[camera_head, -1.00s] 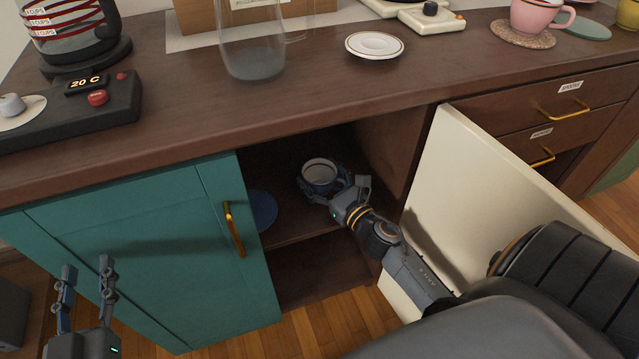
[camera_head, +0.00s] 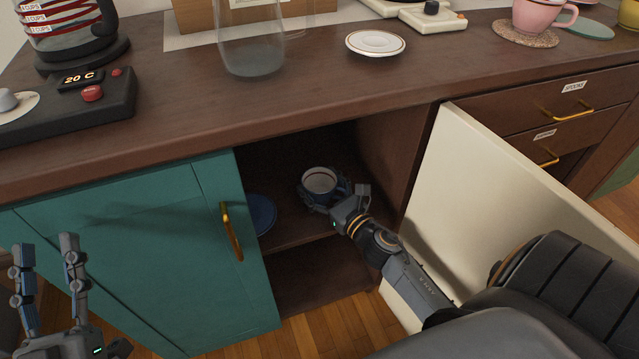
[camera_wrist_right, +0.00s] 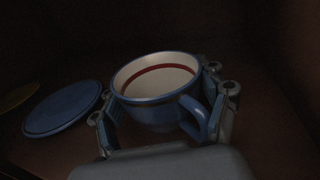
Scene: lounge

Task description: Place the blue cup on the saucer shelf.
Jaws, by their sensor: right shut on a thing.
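The blue cup (camera_head: 320,184), with a cream inside and a red band, is upright inside the open cabinet, over its upper shelf (camera_head: 293,226). It also shows in the right wrist view (camera_wrist_right: 158,88), with its handle toward the lower right. My right gripper (camera_head: 326,197) is shut on the cup, with a finger on each side of it (camera_wrist_right: 166,110). I cannot tell whether the cup's base touches the shelf. A blue saucer (camera_head: 262,213) lies on the same shelf, left of the cup, partly hidden by the teal door. My left gripper (camera_head: 45,262) is open and empty in front of the teal door.
The teal door (camera_head: 140,250) covers the cabinet's left side. The cream door (camera_head: 500,200) stands open at right, beside my right arm. The countertop (camera_head: 320,95) is above, with a white saucer (camera_head: 375,43), a glass jar (camera_head: 250,40) and a pink cup (camera_head: 540,14).

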